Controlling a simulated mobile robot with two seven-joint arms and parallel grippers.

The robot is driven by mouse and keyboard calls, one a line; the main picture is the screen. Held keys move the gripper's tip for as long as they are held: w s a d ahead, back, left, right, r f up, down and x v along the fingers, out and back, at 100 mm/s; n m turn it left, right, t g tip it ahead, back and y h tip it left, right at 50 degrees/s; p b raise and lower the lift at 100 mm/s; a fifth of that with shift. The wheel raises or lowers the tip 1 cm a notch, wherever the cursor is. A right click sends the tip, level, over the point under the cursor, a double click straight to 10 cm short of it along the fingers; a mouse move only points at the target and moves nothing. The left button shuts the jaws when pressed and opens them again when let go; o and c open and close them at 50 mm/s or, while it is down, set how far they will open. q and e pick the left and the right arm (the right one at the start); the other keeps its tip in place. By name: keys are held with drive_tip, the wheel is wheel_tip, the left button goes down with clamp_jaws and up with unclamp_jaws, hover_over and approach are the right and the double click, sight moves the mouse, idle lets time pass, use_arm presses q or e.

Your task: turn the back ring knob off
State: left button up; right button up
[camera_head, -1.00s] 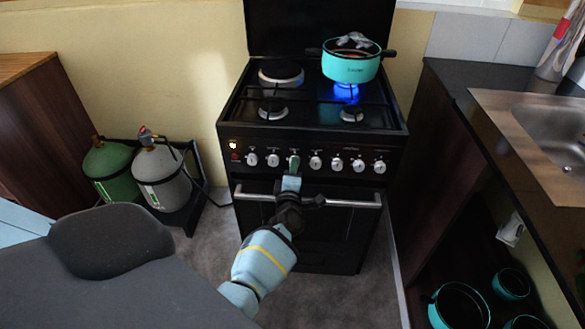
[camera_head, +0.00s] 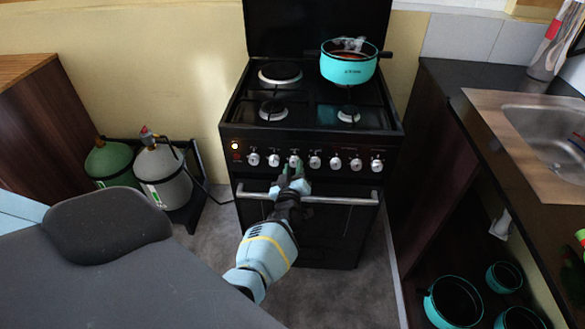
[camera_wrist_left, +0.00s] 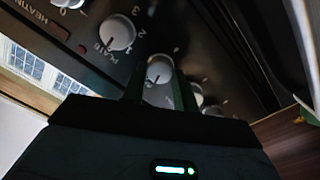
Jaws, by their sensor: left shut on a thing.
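The black stove (camera_head: 313,120) has a row of several white knobs on its front panel. My left gripper (camera_head: 292,172) is shut on the third knob from the left (camera_head: 294,160). In the left wrist view this knob (camera_wrist_left: 159,69) sits between the two fingers of my left gripper (camera_wrist_left: 160,88), and its lower part is partly hidden. A turquoise pot (camera_head: 349,66) stands on the back right ring, with pale steam or smoke over it. No blue flame shows under the pot. My right gripper is not in view.
The oven door handle (camera_head: 340,199) runs below the knobs, close to my left wrist. Two gas bottles (camera_head: 162,178) stand left of the stove. A dark counter with a sink (camera_head: 548,135) is at the right, and several turquoise pots (camera_head: 453,302) lie below it.

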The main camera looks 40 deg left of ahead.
use_arm(q)
drive_tip(key=shift+r+m, duration=0.2)
drive_tip(key=shift+m, duration=1.8)
drive_tip(key=o, duration=1)
drive_tip(key=shift+f, duration=0.1)
